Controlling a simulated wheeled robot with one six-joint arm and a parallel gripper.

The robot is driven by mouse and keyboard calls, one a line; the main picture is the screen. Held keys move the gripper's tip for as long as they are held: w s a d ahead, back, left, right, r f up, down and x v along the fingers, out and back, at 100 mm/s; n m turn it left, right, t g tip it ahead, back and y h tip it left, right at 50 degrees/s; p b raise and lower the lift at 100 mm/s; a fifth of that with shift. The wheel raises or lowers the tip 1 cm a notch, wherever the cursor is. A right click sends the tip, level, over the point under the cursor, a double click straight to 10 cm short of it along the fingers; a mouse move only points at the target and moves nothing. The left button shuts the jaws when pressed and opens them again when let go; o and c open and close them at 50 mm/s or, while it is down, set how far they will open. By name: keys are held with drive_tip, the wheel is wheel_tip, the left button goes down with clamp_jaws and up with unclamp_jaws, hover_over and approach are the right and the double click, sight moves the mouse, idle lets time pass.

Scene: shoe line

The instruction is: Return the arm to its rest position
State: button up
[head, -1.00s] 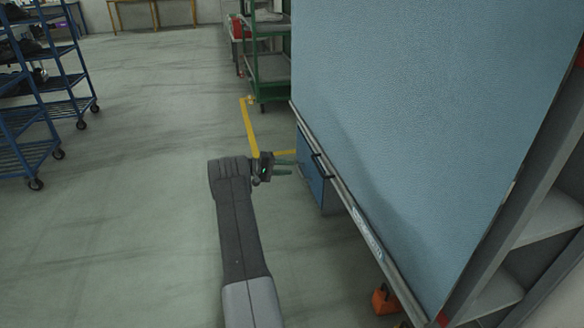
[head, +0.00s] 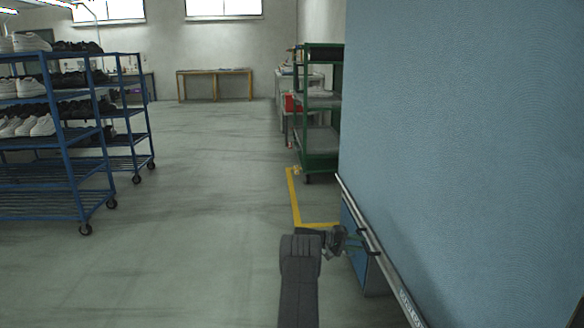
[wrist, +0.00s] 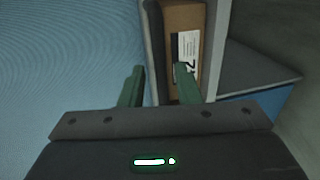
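My arm (head: 300,280) reaches forward low in the head view, beside the left edge of a light blue work surface (head: 450,150). My gripper (head: 357,240) is at its end, turned right toward that edge, close to a dark handle. The grey edge of the surface and a cardboard box (wrist: 183,25) with a white label lie beyond the fingers. Whether a finger touches anything cannot be told.
A blue rack (head: 70,160) with black and white shoes stands at the left. A green wheeled shelf (head: 320,155) stands beyond the work surface. A blue cabinet (head: 372,275) sits under its edge. Open floor (head: 205,190) lies between, with a wooden table (head: 215,72) far back.

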drive_tip(key=shift+x, duration=1.15)
drive_tip(key=shift+w+d+b, duration=0.1)
drive_tip(key=shift+d+b, duration=0.2)
drive_tip(key=shift+d, duration=0.05)
drive_tip(key=shift+a+r, duration=0.1)
drive_tip(key=shift+r, duration=0.05)
